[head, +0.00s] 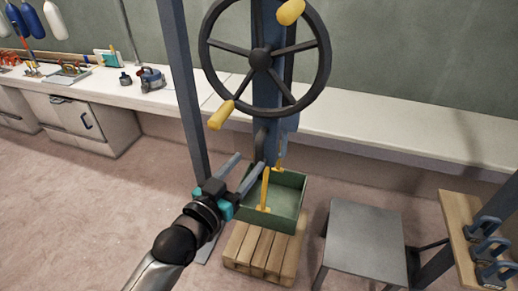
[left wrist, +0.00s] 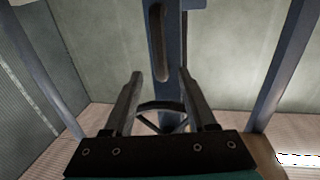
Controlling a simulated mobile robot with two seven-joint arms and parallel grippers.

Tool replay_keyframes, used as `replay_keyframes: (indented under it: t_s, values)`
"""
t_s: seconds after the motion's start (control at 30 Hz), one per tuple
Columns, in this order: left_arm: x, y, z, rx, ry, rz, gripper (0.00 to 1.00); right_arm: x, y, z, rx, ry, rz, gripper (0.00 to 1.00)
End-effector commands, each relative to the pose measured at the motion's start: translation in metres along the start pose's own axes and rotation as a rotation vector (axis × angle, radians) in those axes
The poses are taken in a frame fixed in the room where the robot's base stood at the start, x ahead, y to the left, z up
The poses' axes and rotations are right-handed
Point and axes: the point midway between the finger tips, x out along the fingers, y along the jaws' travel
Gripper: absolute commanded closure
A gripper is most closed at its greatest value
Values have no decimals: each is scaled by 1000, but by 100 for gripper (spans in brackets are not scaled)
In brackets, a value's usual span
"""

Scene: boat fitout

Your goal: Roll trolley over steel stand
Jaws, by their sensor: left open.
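A blue upright part (head: 267,125) carries a large black handwheel (head: 322,62) with yellow handles; it may belong to the trolley, whose top is out of view. The grey steel stand (head: 365,240) is on the floor at the lower right, its top bare. My left gripper (head: 250,160) is open and empty, below the wheel and in front of the blue part. In the left wrist view, the slotted blue part (left wrist: 172,60) rises beyond the open fingers, with a dark curved piece (left wrist: 158,106) between them. My right gripper is out of view.
A green crate (head: 288,220) with yellow handles rests on a wooden pallet (head: 260,250) just beyond my left gripper. A blue-grey post (head: 183,85) stands to the left. A wooden shelf (head: 458,235) holds blue shackle-like parts at right. A white bench (head: 400,130) runs behind.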

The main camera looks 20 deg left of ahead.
Motion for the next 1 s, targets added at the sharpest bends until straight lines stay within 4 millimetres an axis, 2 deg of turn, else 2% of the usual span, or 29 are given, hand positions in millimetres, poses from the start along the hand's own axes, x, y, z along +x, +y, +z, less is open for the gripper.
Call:
replay_keyframes:
  t_s: [0.2,0.43,0.6,0.9,1.0]
  values:
    - [32,0,-1,-2,2,0,43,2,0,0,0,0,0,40]
    - [57,0,0,0,1,0,43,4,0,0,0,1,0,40]
    - [65,0,0,0,0,0,43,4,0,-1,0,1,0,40]
    - [66,0,0,0,0,1,43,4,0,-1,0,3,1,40]
    - [66,0,0,0,0,0,54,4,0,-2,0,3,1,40]
